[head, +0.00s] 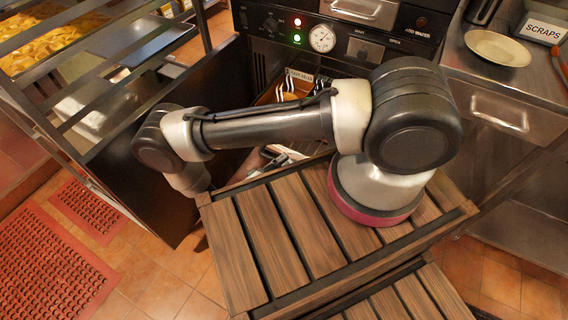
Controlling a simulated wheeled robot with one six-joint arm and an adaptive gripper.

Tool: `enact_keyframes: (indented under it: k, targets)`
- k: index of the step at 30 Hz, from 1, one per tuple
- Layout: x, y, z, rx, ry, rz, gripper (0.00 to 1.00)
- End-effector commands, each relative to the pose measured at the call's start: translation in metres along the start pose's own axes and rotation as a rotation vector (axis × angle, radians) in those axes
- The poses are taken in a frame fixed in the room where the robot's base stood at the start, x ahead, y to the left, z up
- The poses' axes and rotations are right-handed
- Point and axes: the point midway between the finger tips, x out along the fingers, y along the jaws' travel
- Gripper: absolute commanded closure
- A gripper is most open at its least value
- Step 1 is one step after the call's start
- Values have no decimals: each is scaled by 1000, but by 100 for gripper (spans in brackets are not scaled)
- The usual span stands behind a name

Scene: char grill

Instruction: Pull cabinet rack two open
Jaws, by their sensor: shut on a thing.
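The dark cabinet (256,60) stands at the top middle of the head view. Its inside is partly hidden by my arm. A brown rack edge (268,95) and several light-handled utensils show in the opening, under a small label. I cannot read which rack is which. My arm bends at the left and folds back low towards the opening. A small grey part of my gripper (284,158) shows below the upper arm, in front of the cabinet. The gripper is shut on what seems to be a rack; its fingertips and the grip itself are mostly hidden.
A dark open door panel (150,165) stands left of the opening. A shelf unit with food trays is at the upper left. A steel counter (535,80) with a plate (497,48) and a scraps box (541,28) is at the right. Red mats (50,270) lie on the tiles.

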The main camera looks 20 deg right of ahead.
Motion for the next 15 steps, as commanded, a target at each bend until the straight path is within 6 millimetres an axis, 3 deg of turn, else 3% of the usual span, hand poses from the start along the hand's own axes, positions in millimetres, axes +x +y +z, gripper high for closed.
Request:
enact_keyframes:
  k: [8, 9, 12, 15]
  targets:
    - [-1, -1, -1, 2, 1, -4, 100]
    - [-1, -1, -1, 2, 1, -4, 83]
    - [-1, -1, -1, 1, 1, -3, 65]
    - [0, 0, -1, 1, 1, -3, 65]
